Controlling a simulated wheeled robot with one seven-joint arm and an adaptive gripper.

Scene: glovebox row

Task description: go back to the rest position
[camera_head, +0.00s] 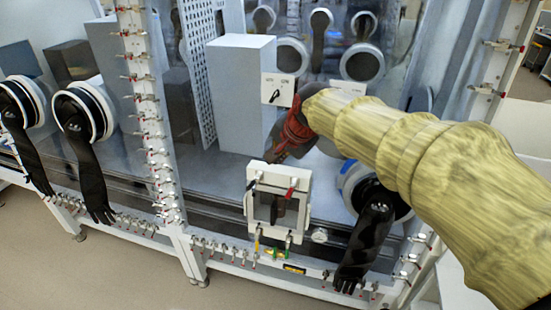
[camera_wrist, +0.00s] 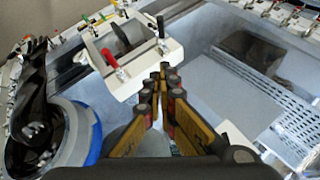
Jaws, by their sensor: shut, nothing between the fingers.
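My gripper (camera_head: 274,156) is at the end of my yellow-sleeved arm, in front of the glovebox window, just above a small white framed hatch (camera_head: 250,215). In the wrist view my gripper (camera_wrist: 164,72) has its dark and yellow fingers together at the tips, with nothing held. The hatch (camera_wrist: 108,66) lies just beyond and to the left of the fingertips there, with a red and a black handle. I cannot tell whether the fingers touch it.
A black glove on a blue-and-white port (camera_head: 352,183) hangs beside my arm; it also shows in the wrist view (camera_wrist: 82,130). Two more black gloves (camera_head: 90,180) hang at the left. Clamps line the frame posts (camera_head: 150,120). The floor (camera_head: 90,265) is clear at lower left.

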